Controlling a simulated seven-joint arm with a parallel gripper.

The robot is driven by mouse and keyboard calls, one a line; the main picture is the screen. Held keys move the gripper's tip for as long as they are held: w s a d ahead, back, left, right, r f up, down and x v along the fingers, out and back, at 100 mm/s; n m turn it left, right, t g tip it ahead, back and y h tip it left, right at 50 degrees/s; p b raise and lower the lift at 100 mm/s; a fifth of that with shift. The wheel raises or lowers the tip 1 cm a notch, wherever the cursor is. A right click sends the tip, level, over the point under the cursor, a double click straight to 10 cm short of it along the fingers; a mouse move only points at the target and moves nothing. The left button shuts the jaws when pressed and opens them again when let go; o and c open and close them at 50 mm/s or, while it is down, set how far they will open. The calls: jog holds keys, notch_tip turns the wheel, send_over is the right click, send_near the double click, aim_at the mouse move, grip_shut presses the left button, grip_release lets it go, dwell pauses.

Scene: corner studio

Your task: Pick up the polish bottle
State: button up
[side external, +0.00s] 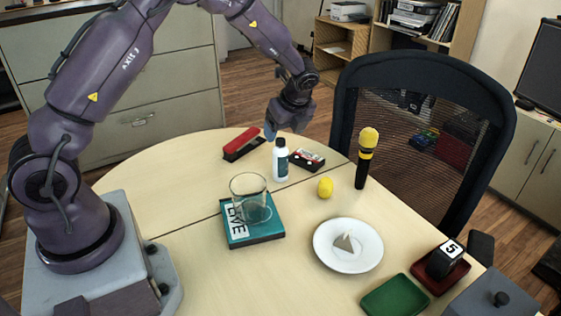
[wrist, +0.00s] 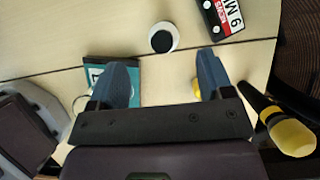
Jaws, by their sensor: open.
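The polish bottle (side external: 280,160) looks like the white bottle with a dark label and a black cap, standing upright on the wooden table. In the wrist view the bottle (wrist: 174,42) shows from above, black cap foremost, beyond the fingertips and roughly centred between them. My gripper (side external: 286,128) is above the table near the bottle's top in the side view. In the wrist view my gripper (wrist: 163,62) has its two blue fingers wide apart with nothing between them. I cannot tell the exact gap to the bottle.
A cassette (side external: 306,159) lies close beside the bottle, and a red stapler (side external: 243,144) lies left of it. A yellow ball (side external: 325,187) and an upright microphone (side external: 366,158) are to the right. A glass (side external: 249,199) stands on a teal book (side external: 262,235). A plate (side external: 369,257) is nearer the front.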

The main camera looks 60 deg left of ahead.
aim_at(281, 144)
jog(key=x, duration=0.8)
jog(key=shift+w+f, duration=0.15)
jog(key=shift+f, duration=0.1)
jog(key=c, duration=1.1)
